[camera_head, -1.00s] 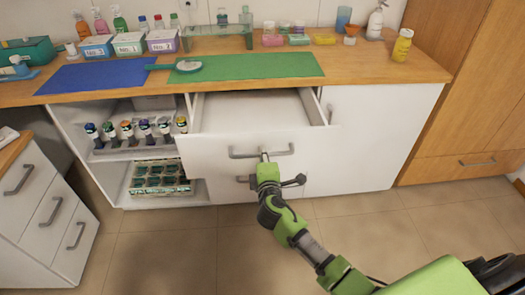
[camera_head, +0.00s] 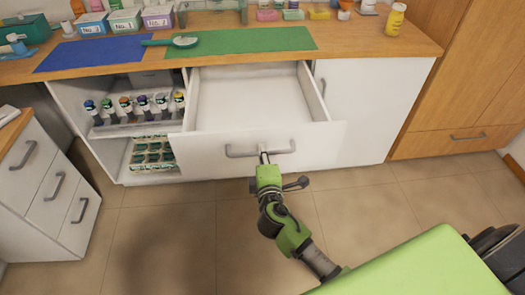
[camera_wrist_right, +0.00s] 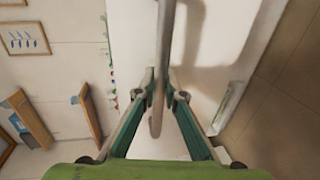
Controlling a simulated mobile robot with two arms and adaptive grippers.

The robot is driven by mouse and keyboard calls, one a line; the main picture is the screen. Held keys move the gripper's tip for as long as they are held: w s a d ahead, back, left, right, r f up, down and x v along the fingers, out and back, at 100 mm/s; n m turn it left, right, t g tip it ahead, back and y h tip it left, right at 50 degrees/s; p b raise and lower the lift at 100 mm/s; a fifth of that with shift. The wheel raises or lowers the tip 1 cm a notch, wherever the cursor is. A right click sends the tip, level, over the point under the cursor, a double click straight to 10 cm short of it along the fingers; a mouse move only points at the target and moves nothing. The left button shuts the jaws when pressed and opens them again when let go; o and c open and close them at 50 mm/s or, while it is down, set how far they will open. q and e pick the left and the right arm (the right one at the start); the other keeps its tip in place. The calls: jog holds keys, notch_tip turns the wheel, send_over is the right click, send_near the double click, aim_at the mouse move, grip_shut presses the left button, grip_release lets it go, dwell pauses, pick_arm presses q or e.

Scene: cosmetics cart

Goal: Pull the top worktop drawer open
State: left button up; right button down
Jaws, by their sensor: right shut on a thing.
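The top worktop drawer stands well open, its white front (camera_head: 207,155) pulled out from under the wooden worktop (camera_head: 350,55). Its inside looks empty. A grey bar handle (camera_head: 238,154) runs across the front. My right gripper (camera_head: 264,157) is shut on this handle near its middle, reaching up from below in the head view. In the right wrist view the handle (camera_wrist_right: 164,60) passes between the two fingers of my right gripper (camera_wrist_right: 160,88). My left gripper is not in view.
Left of the drawer, an open shelf (camera_head: 105,132) holds several small bottles. A white drawer unit (camera_head: 30,215) stands at the left. Green (camera_head: 285,40) and blue (camera_head: 90,52) mats lie on the worktop. The tiled floor (camera_head: 165,235) before the drawer is clear.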

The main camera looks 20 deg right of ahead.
jog(key=c, duration=2.1)
grip_release()
jog(key=v, duration=1.2)
